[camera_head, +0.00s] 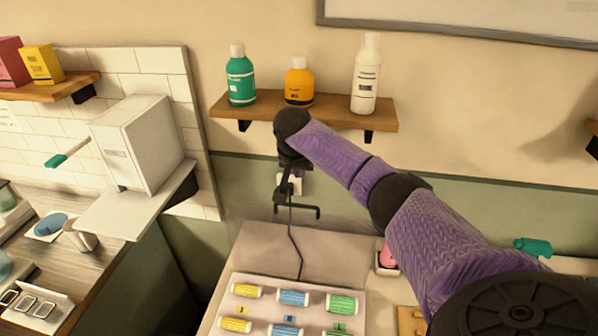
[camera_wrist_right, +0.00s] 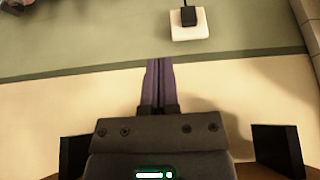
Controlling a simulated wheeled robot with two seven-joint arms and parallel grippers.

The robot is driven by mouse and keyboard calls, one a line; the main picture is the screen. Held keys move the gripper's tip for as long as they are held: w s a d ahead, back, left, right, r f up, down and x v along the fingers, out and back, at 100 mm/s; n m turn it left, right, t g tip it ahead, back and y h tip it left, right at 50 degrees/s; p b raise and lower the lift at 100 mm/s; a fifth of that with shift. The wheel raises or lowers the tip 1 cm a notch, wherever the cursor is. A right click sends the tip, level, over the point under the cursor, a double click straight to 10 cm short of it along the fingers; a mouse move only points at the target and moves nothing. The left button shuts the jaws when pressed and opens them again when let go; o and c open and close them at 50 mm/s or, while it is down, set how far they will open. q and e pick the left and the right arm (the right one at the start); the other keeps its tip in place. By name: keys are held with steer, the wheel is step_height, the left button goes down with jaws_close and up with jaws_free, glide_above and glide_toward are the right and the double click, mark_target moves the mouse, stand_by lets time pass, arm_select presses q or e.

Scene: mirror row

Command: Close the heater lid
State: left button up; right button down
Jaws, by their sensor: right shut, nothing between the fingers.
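The heater (camera_head: 290,277) is a pale box on the counter with rows of yellow, blue and green rollers in it. Its clear lid (camera_head: 255,216) is faint and seems to stand raised at the heater's back edge. My left gripper is in neither view.
A shelf (camera_head: 330,112) with three bottles is above my right gripper. A wall socket (camera_head: 289,182) is behind it; a cable runs down to the heater. A pink item (camera_head: 387,257) stands right of the heater. A white cabinet (camera_head: 140,145) is at left.

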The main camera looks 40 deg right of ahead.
mark_target(298, 212)
steer(key=f, duration=0.4)
steer(key=f+p, duration=0.1)
steer(key=shift+s+a+f, duration=0.35)
steer(key=shift+s+f, duration=0.05)
steer(key=shift+a+f, duration=0.15)
